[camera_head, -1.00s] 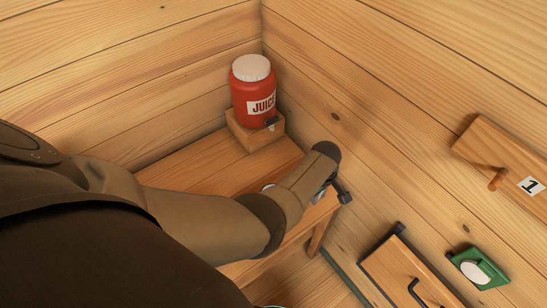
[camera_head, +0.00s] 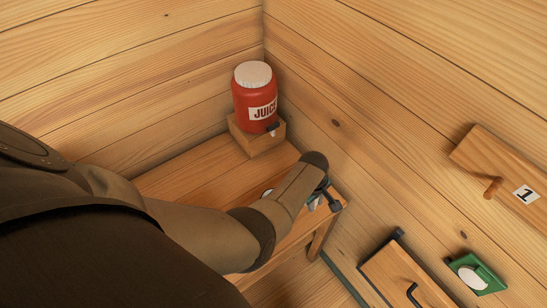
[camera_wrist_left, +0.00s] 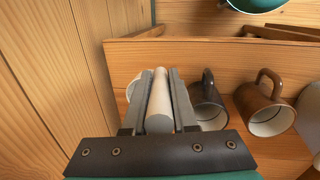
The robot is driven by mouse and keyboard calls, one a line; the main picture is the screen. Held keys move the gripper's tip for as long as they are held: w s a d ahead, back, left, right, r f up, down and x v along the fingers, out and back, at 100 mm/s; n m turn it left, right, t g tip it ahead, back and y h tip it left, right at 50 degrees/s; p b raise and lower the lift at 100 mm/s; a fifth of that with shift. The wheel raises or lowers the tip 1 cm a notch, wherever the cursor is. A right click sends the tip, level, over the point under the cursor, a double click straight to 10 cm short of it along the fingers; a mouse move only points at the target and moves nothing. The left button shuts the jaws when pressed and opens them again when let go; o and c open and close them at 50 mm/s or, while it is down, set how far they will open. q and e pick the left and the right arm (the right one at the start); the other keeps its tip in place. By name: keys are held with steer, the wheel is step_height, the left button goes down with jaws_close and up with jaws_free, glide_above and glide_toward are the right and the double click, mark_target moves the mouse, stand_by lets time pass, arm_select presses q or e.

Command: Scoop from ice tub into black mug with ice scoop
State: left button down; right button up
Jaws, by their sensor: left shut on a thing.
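My left gripper (camera_wrist_left: 160,76) is shut on a pale, rod-like handle (camera_wrist_left: 158,112) in the left wrist view. It looks like the ice scoop's handle; its scoop end cannot be made out. A dark grey-black mug (camera_wrist_left: 207,106) stands just right of the fingers, partly covered by the right finger. In the head view my left gripper (camera_head: 325,196) is at the right end of the wooden bench (camera_head: 196,172), mostly hidden behind my forearm. I cannot identify the ice tub with certainty. My right gripper is not in view.
A brown mug (camera_wrist_left: 263,108) stands right of the black mug, and a white mug (camera_wrist_left: 132,84) shows left of the fingers. A green round vessel (camera_wrist_left: 257,4) is cut off at the top. A red juice dispenser (camera_head: 255,98) stands on a wooden block in the corner, beside walls.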

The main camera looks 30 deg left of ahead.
arm_select(q)
steer(key=shift+s+a+r+t+h+p, duration=0.25)
steer(key=shift+s+a+t+h+p, duration=0.2)
steer(key=shift+a, duration=0.2)
steer(key=shift+s+a+r+t+h, duration=0.15)
steer(key=shift+s+a+t+h, duration=0.35)
steer(key=shift+a+h, duration=0.15)
steer(key=shift+s+a+r+t+h, duration=0.1)
steer(key=shift+s+a+t+h, duration=0.35)
steer(key=shift+a, duration=0.3)
stand_by(0.5)
steer(key=shift+s+a, duration=0.1)
steer(key=shift+s, duration=0.1)
steer(key=shift+s+a+h, duration=0.15)
steer(key=shift+a+h, duration=0.1)
steer(key=shift+s+a, duration=0.1)
steer(key=shift+s+a+r+t+h+b, duration=0.4)
steer(key=shift+a+r+h+b, duration=0.05)
steer(key=shift+r+h+b, duration=0.05)
steer(key=shift+s+a+r+t+h+b, duration=0.3)
steer(key=shift+a+r+h+b, duration=0.1)
steer(key=shift+a, duration=0.1)
steer(key=shift+b, duration=0.3)
steer(key=shift+s+a+t+h+b, duration=0.4)
steer(key=shift+a+t+h+b, duration=0.15)
steer(key=shift+b, duration=0.75)
